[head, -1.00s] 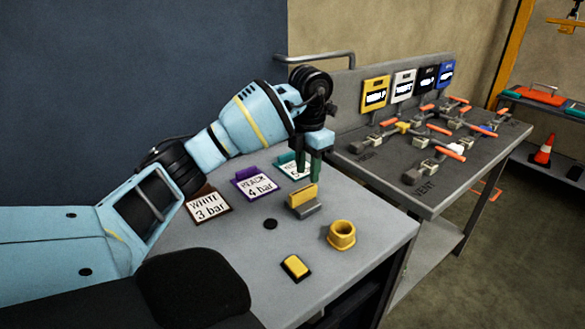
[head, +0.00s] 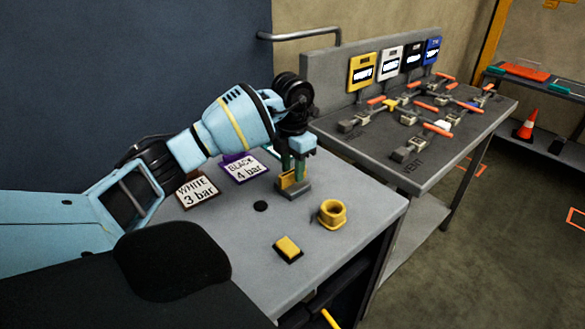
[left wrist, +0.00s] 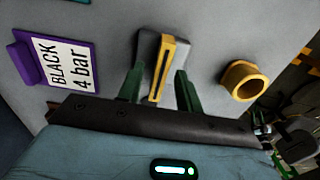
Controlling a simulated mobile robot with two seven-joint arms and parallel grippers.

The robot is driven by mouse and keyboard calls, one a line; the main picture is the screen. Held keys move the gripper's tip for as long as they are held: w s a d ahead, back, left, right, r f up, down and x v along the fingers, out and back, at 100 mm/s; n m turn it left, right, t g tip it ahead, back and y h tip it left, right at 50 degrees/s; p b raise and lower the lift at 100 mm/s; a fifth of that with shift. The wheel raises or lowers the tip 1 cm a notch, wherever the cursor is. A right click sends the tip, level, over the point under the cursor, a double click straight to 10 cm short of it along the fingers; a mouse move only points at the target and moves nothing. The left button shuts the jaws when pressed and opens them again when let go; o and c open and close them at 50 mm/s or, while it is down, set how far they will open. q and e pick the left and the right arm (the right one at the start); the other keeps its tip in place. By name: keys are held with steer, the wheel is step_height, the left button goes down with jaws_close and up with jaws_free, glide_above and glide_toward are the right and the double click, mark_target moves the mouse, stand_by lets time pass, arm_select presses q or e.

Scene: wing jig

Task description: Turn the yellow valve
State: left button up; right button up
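A yellow upright plate (head: 288,181) stands in a grey block (head: 295,193) on the near table. My left gripper (head: 292,170) reaches down over it with green fingers. In the left wrist view, the yellow plate (left wrist: 162,70) lies between the open fingers (left wrist: 158,90), with a gap on each side. On the far bench are several pipe valves with orange handles; one has a yellow body (head: 390,104). A yellow tag (head: 362,73) stands behind them. My right gripper is not in view.
A yellow ring-shaped cup (head: 332,213) and a yellow button (head: 288,248) are on the near table (head: 225,250). White and black pressure cards lie at its back left. A grey bench (head: 440,165) stands beyond, and an orange cone (head: 526,124) at right.

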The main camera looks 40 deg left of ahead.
arm_select(q)
steer(key=shift+f, duration=0.7)
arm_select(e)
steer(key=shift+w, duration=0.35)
arm_select(q)
jaws_close()
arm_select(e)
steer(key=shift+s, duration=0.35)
